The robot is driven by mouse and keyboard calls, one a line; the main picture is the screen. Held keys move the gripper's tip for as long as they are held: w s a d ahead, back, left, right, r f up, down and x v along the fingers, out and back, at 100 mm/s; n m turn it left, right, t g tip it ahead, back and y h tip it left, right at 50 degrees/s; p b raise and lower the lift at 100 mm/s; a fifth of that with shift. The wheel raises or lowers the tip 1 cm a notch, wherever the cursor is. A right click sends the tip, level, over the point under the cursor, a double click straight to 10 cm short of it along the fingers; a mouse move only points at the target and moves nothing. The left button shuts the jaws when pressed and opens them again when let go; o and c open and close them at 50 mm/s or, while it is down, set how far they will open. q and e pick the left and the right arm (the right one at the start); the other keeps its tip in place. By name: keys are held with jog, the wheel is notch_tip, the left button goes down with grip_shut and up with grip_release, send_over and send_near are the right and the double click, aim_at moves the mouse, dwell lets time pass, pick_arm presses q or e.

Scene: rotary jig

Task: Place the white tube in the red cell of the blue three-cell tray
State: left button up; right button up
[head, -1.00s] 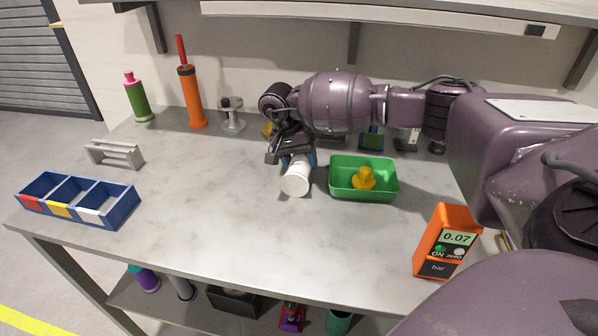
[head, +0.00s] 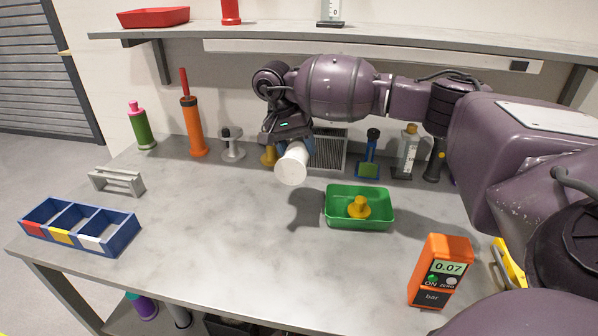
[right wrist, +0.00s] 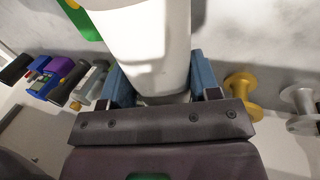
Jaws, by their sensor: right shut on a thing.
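The white tube (head: 292,163) is held by my right gripper (head: 298,147) above the table, left of the green bin. In the right wrist view the white tube (right wrist: 145,45) sits between the two blue fingers of my right gripper (right wrist: 160,85), which are shut on it. A shadow lies on the table below it. The blue three-cell tray (head: 118,242) stands at the table's left front. Its cells carry a red label (head: 34,229), a yellow label and a white label, from left to right. All three cells look empty. My left gripper is not in view.
A green bin (head: 341,222) with a yellow knobbed part (head: 359,207) stands right of centre. A grey rack (head: 117,182) stands behind the tray. An orange gauge (head: 441,272) is at the right front. Bottles and tools line the back under a shelf (head: 300,35). The table's middle is clear.

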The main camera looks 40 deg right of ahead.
aim_at(296, 141)
notch_tip(296, 141, up, 7)
jog(key=shift+f, duration=0.1)
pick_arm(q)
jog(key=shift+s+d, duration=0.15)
pick_arm(e)
jog(key=shift+r, duration=0.7)
jog(key=shift+w, duration=0.1)
pick_arm(q)
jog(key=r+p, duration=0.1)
jog(key=p, duration=0.2)
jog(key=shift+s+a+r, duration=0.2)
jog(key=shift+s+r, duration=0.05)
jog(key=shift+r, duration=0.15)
pick_arm(e)
jog(key=s+a+f+n+t, duration=0.1)
jog(key=s+a+f+n, duration=0.3)
jog(key=a, duration=0.5)
jog(key=s+a+f+n+t+h, duration=0.1)
jog(key=s+a+f+n, duration=0.4)
jog(key=s+a+f, duration=0.4)
jog(key=shift+s+a+f+n+t, duration=0.25)
jog(key=shift+s+a, duration=0.2)
jog(key=shift+s, duration=0.6)
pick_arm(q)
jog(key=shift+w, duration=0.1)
